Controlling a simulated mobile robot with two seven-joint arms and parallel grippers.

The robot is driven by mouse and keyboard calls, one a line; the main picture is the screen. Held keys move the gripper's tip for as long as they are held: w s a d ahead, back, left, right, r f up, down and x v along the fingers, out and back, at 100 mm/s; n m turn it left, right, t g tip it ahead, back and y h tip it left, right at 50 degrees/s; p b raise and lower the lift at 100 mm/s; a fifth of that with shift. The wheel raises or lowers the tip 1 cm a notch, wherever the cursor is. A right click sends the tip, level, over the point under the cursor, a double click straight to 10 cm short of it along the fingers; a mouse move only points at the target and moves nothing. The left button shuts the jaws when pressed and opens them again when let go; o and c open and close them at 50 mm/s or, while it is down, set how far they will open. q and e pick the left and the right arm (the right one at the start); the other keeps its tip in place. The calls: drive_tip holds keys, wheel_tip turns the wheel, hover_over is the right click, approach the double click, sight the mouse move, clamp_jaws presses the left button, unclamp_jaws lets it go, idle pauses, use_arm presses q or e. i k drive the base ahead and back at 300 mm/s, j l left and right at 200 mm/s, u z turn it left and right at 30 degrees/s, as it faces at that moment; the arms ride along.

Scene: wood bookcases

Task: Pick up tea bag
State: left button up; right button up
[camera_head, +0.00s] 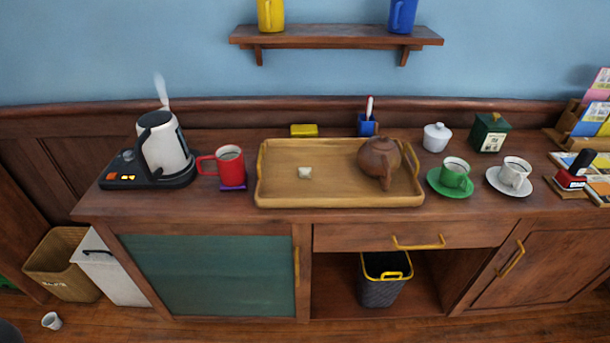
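A small pale object that looks like the tea bag (305,172) lies on the wooden tray (330,200), left of its middle. It is too small to make out any string or tag. A brown teapot (379,161) stands on the right part of the same tray, apart from the pale object. Neither of my grippers shows in this view.
A steaming kettle (165,146) and a red mug (229,166) stand left of the tray. A green cup (455,173) and a white cup (515,172) on saucers stand right. A yellow box (304,130) and blue holder (367,126) are behind. The counter's front edge is clear.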

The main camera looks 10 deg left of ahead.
sight(304, 172)
drive_tip(key=j+z, duration=0.2)
drive_tip(key=z, duration=0.45)
drive_tip(key=k+j+z, duration=0.1)
drive_tip(key=j+z, duration=0.2)
drive_tip(key=k+j+z, duration=0.25)
drive_tip(key=j, duration=0.3)
drive_tip(key=k+j, duration=0.15)
drive_tip(key=j, duration=0.25)
drive_tip(key=k+j+z, duration=0.1)
drive_tip(key=j, duration=0.3)
drive_tip(key=k+j, duration=0.2)
drive_tip(key=j, duration=0.2)
drive_tip(key=k+j+z, duration=0.15)
drive_tip(key=j, duration=0.2)
